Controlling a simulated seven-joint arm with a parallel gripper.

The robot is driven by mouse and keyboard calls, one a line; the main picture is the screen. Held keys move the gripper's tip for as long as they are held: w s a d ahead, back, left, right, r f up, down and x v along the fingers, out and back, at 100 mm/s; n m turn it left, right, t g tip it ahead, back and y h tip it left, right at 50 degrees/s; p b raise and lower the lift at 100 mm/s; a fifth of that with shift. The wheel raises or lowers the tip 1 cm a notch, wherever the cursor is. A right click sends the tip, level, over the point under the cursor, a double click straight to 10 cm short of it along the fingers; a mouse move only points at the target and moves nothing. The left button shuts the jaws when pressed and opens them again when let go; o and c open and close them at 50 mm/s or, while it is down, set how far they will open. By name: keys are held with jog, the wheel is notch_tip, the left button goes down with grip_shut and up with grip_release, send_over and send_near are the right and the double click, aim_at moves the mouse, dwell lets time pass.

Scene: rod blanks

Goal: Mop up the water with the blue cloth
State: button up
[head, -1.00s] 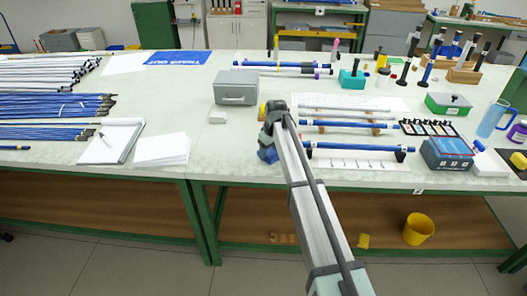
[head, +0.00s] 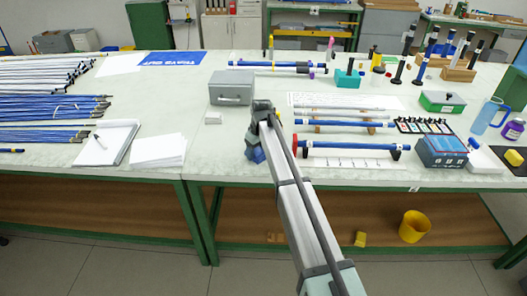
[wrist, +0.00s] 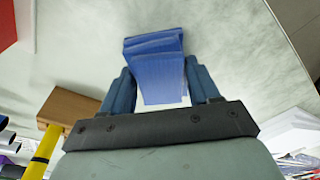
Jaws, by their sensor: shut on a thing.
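The blue cloth (wrist: 155,65) is folded and pinched between the two fingers of my gripper (wrist: 160,88) in the wrist view. The pale bench top shows beyond it. In the head view my gripper (head: 255,145) is low over the bench (head: 215,150), near its front edge, and the cloth (head: 257,155) shows only as a small blue patch at the fingers. I cannot tell whether the cloth touches the bench. I cannot make out the water in either view; the arm hides part of the bench.
A rod stand with a red disc (head: 295,146) is close on the right. Papers (head: 158,150) and a notepad (head: 104,143) lie left. Bare bench lies between.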

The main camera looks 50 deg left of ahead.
jog(key=shift+s+a, duration=0.35)
jog(key=shift+a, duration=0.05)
jog(key=shift+d+r, duration=0.1)
jog(key=shift+r, duration=3.95)
jog(key=shift+d+m, duration=0.3)
jog(key=shift+m, duration=0.3)
jog(key=w+d+f+m, duration=0.1)
jog(key=w+d+m, duration=0.4)
jog(key=d, duration=2.2)
jog(key=w+d+f+m+t+h, duration=0.1)
jog(key=w+d+m, duration=0.5)
jog(key=d, duration=2.1)
jog(key=w+d+m, duration=0.5)
jog(key=d, duration=2.3)
jog(key=shift+w+f+m+t+h, duration=0.3)
jog(key=shift+f+m+t+h, duration=0.1)
